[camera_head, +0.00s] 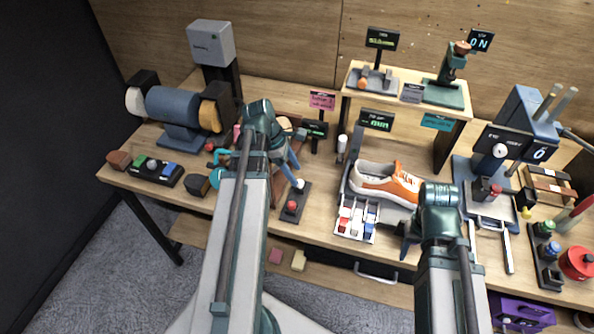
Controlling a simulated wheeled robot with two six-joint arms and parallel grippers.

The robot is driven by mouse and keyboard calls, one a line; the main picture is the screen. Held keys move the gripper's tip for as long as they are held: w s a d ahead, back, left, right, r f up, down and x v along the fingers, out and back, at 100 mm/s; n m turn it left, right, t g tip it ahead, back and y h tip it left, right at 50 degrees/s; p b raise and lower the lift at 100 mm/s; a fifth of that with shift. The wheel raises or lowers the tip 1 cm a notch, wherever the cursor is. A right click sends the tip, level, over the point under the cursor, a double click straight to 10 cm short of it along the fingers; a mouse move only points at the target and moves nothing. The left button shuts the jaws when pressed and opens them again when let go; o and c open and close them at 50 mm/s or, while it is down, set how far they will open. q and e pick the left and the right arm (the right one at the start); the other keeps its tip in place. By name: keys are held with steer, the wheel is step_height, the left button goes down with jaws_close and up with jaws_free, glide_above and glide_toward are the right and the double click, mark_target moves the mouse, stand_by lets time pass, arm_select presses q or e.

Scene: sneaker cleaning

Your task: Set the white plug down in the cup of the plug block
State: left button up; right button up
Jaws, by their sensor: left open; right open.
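The dark plug block (283,217) lies on the bench front, left of the sneaker. A red knob (291,206) sits at its near end. The small white plug (299,184) shows at the block's far end, where its cup seems to be; I cannot tell how deep it sits. My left gripper (295,173) is open, with its fingers pointing down right at the plug, one finger partly hiding the area behind it. My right gripper (407,242) is open and empty near the bench front, right of the tray of coloured pieces.
The orange-and-white sneaker (388,184) lies right of the block, behind a white tray (346,233) of coloured pieces. A blue buffing machine (172,106) stands at the back left. A wooden shelf (420,100) stands at the back. A small strip of bench is bare beside the block.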

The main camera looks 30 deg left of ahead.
arm_select(q)
steer(key=p+v, duration=0.8)
steer(key=v, duration=0.2)
steer(key=shift+r, duration=0.3)
steer(key=s+d+f+m+g+y+b, duration=0.1)
steer(key=s+d+f+m+y, duration=0.1)
steer(key=d+m, duration=1.1)
steer(key=s+d+f+m+g+y, duration=0.1)
steer(key=s+d+m+y, duration=0.2)
steer(key=d+m, duration=1)
steer(key=d, duration=0.4)
steer(key=shift+s+d+f+y+b, duration=0.3)
steer(key=shift+d+f+b, duration=0.05)
